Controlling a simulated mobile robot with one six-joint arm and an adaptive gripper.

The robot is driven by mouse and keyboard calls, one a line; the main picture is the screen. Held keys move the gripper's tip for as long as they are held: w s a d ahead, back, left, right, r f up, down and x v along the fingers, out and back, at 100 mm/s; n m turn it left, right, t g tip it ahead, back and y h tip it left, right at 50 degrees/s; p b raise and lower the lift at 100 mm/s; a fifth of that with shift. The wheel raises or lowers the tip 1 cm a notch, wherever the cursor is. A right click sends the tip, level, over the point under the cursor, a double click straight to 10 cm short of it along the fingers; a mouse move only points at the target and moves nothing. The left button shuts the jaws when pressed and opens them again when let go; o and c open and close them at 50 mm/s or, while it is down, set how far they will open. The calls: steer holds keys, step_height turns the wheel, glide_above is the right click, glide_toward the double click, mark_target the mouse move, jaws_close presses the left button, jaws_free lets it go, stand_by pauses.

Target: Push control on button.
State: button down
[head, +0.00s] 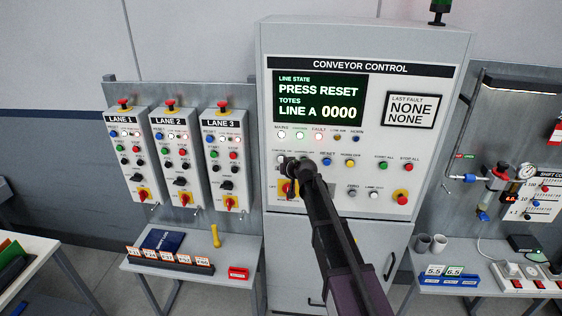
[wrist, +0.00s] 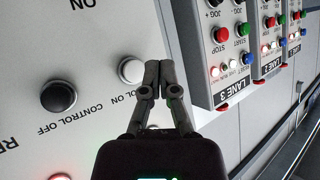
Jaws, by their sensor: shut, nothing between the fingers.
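The control on button (wrist: 130,70) is a round white push-button on the light grey panel in the wrist view, with its label partly visible under it. The black control off button (wrist: 57,96) sits to its left. My gripper (wrist: 158,66) is shut and empty, its fingertips together just right of the white button in the picture. I cannot tell whether the tips touch the panel.
The screen (head: 318,98) reads PRESS RESET, LINE A 0000. A blue reset button (head: 327,161) and several other buttons sit right of my gripper. The LANE 3 box (head: 221,160) stands to the left; it shows close on the right in the wrist view (wrist: 232,60).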

steer(key=shift+s, duration=1.1)
steer(key=s+d+f+m+g+h+b, duration=0.1)
steer(key=s+d+f+g+h+b, duration=0.1)
steer(key=s+d+f+b, duration=0.3)
steer(key=s+d+f+m+g+h+b, duration=0.2)
steer(key=s+d+f+g+b, duration=0.2)
steer(key=s+d+f, duration=0.8)
steer(key=s+d+f+m+g+h+b, duration=0.1)
steer(key=s+d+f+g+h+b, duration=0.2)
steer(key=s+d+f+b, duration=0.5)
steer(key=s+d+f+g, duration=0.1)
steer(key=s+f, duration=0.1)
steer(key=s, duration=0.7)
steer(key=shift+m, duration=0.3)
